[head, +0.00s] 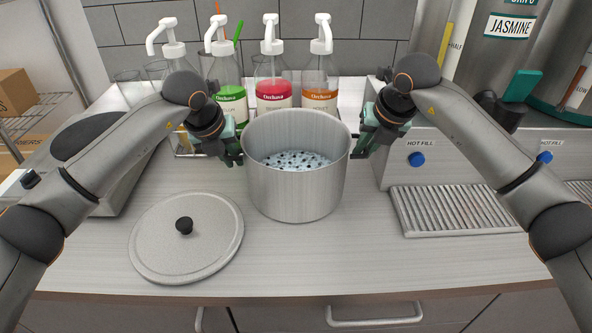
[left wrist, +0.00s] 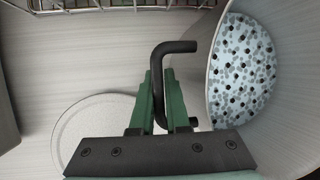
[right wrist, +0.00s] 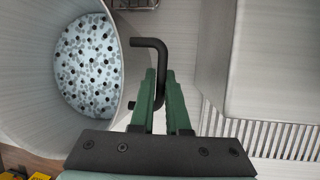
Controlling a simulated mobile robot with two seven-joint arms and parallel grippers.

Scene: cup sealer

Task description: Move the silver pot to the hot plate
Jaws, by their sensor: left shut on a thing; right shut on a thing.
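The silver pot (head: 297,190) is upright over the middle of the counter, holding pale liquid with dark pearls. I cannot tell whether its base touches the counter. My left gripper (head: 236,158) is shut on the pot's left handle, a dark bent bar (left wrist: 160,85). My right gripper (head: 358,150) is shut on the right handle, which shows in the right wrist view (right wrist: 160,80). A boxy unit with a round black top, apparently the hot plate (head: 88,135), stands at the left, partly hidden behind my left arm.
The round silver lid (head: 187,240) lies on the counter front left of the pot. Pump bottles (head: 273,95) stand close behind the pot. A hot-fill dispenser (head: 420,150) with a slotted drip tray (head: 455,210) is at the right. The counter in front of the pot is clear.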

